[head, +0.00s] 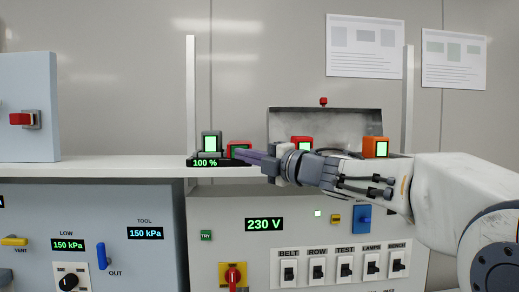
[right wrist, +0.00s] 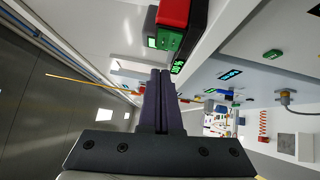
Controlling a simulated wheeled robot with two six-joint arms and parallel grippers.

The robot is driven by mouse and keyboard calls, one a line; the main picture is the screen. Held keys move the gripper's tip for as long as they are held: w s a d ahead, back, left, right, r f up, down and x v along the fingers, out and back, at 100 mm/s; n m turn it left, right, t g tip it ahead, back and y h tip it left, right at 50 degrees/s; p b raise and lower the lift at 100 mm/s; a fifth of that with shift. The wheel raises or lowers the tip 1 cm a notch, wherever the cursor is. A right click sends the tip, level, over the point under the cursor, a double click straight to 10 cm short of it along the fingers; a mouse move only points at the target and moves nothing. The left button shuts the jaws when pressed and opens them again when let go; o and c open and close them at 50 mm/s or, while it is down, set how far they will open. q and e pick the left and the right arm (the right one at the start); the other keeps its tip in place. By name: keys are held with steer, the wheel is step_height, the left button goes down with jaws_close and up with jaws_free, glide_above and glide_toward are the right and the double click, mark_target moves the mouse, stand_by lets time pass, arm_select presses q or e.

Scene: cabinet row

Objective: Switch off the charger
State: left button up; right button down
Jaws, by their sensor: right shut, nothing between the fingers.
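A black charger base (head: 207,163) with a green "100 %" display stands on the white shelf at the left of centre in the head view. A grey block with a lit green face (head: 211,143) stands upright at it, and a red block (head: 238,147) is just to its right. My right gripper (head: 236,154) is shut and empty, its fingertips in front of the red block and the charger's right end. In the right wrist view the closed fingers (right wrist: 160,74) point near the charger's display (right wrist: 178,66) and a green part (right wrist: 168,40). I cannot tell whether they touch. My left gripper is not in view.
A red block (head: 301,142) and an orange block (head: 376,147) stand farther right on the shelf, partly behind my arm. Below are a 230 V panel (head: 230,217) with several labelled switches and a red-yellow rotary switch (head: 233,276). A white post (head: 190,90) rises beside the charger.

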mark_target(233, 146)
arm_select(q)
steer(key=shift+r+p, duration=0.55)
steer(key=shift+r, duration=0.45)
arm_select(e)
steer(key=shift+w+d+r, duration=0.1)
steer(key=shift+w, duration=0.7)
steer(key=shift+w+d+r, duration=0.1)
steer(key=shift+w, duration=0.65)
steer(key=r+p, duration=0.1)
steer(key=p, duration=0.2)
steer(key=shift+w+m, duration=0.3)
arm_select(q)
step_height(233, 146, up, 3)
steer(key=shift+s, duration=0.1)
arm_select(e)
steer(key=shift+f, duration=0.3)
steer(key=shift+s, duration=0.15)
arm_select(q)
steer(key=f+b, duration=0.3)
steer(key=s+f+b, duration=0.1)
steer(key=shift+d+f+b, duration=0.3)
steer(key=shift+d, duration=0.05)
arm_select(e)
steer(key=s+d+r, duration=0.1)
steer(key=s+d, duration=0.6)
steer(key=s, duration=0.4)
